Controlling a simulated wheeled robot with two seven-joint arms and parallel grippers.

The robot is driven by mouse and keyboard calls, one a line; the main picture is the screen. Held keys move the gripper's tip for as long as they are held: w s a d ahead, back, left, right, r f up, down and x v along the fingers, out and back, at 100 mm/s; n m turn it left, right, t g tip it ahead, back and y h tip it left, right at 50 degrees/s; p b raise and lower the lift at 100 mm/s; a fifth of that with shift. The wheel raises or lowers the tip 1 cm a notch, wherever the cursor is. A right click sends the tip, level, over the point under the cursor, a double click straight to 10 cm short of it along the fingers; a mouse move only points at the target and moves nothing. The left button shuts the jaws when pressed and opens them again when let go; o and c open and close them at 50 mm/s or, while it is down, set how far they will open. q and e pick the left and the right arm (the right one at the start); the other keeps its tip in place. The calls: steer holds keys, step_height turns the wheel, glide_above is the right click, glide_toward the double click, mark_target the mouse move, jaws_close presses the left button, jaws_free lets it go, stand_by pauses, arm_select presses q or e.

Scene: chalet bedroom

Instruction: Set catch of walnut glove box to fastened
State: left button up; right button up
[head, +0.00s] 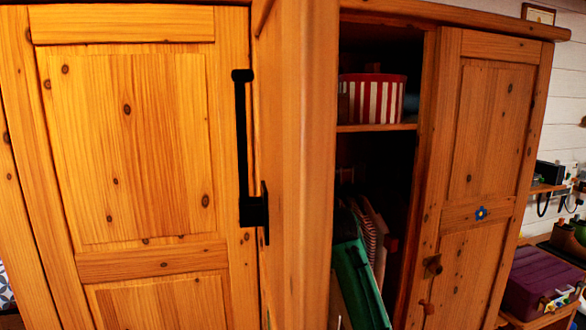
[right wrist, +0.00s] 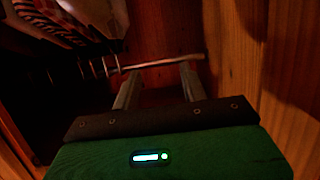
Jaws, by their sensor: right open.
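I cannot make out the walnut glove box or its catch in either view. My right gripper (right wrist: 160,72) is open inside a dark wooden space in the right wrist view. Its two fingers are apart, with nothing seen between them. A thin pale rod (right wrist: 165,62) crosses just beyond the fingertips; I cannot tell whether they touch it. A green, dark-edged shape (head: 360,285) low in the wardrobe opening looks like my right gripper's housing. My left gripper is not in view.
The pine wardrobe has an open bay with a red-and-white striped box (head: 372,99) on its shelf (head: 376,127) and hanging clothes (head: 370,228) below. A closed left door (head: 140,150) carries a black handle (head: 242,150). A purple box (head: 540,283) stands at right.

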steer(key=s+a+r+t+p, duration=0.1)
steer(key=s+r, duration=0.3)
steer(key=r, duration=0.6)
steer(key=s+r+t+y+p, duration=0.1)
steer(key=s+r, duration=0.3)
steer(key=r, duration=0.5)
steer(key=s+a+r+t, duration=0.1)
steer(key=s+r, duration=0.3)
steer(key=r, duration=0.6)
steer(key=shift+w+a+f+p, duration=0.1)
steer(key=shift+w+a+p, duration=0.25)
steer(key=shift+w+p, duration=1.5)
steer(key=shift+w+a+r+p, duration=0.1)
steer(key=shift+w+a+p, duration=0.5)
steer(key=shift+w, duration=2.2)
steer(key=shift+w+a+f+p, duration=0.1)
steer(key=shift+w+p, duration=1.5)
steer(key=shift+w, duration=0.75)
jaws_close()
